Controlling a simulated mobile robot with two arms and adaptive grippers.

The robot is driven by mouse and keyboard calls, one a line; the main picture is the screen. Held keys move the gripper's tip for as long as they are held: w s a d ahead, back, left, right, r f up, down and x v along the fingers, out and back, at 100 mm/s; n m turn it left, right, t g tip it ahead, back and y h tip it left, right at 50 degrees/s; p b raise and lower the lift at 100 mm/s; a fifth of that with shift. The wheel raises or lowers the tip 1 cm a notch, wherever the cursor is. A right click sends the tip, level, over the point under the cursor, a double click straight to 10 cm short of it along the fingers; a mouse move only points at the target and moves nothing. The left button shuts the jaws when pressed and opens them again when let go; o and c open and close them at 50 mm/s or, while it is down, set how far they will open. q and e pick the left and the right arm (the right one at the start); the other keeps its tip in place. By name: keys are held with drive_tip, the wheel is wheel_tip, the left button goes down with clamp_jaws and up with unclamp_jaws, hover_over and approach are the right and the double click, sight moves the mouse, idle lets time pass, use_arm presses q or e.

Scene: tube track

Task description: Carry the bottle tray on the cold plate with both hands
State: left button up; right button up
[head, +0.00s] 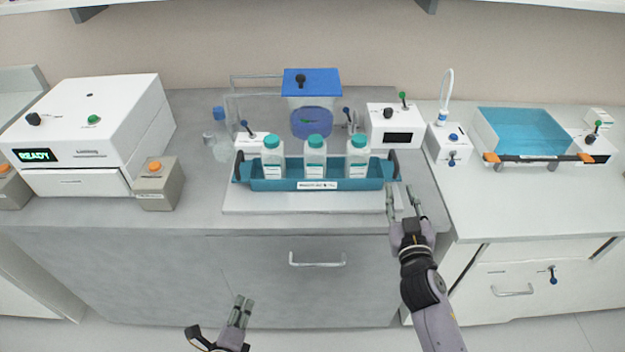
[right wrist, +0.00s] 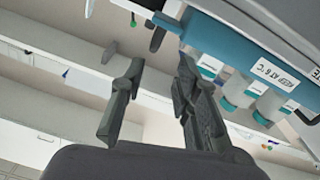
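The teal bottle tray (head: 270,185) sits on a pale flat slab (head: 300,204), perhaps the cold plate, at the counter's front. It holds three white bottles with teal caps (head: 315,158) standing upright. It has a dark handle at each end. My right gripper (head: 402,190) is open and empty, just in front of the tray's right end. In the right wrist view the open fingers (right wrist: 158,78) are apart from the teal tray (right wrist: 222,40) and its dark handle (right wrist: 165,22). My left gripper (head: 241,302) is low, in front of the cabinet, away from the tray; its opening is unclear.
A white device reading READY (head: 90,125) and a grey box with an orange button (head: 158,184) stand left. A blue-lidded container (head: 312,90) stands behind the tray. A blue clear-walled bin (head: 525,132) is right. Bare counter lies left of the tray.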

drive_tip(key=s, duration=0.7)
drive_tip(key=shift+s, duration=0.4)
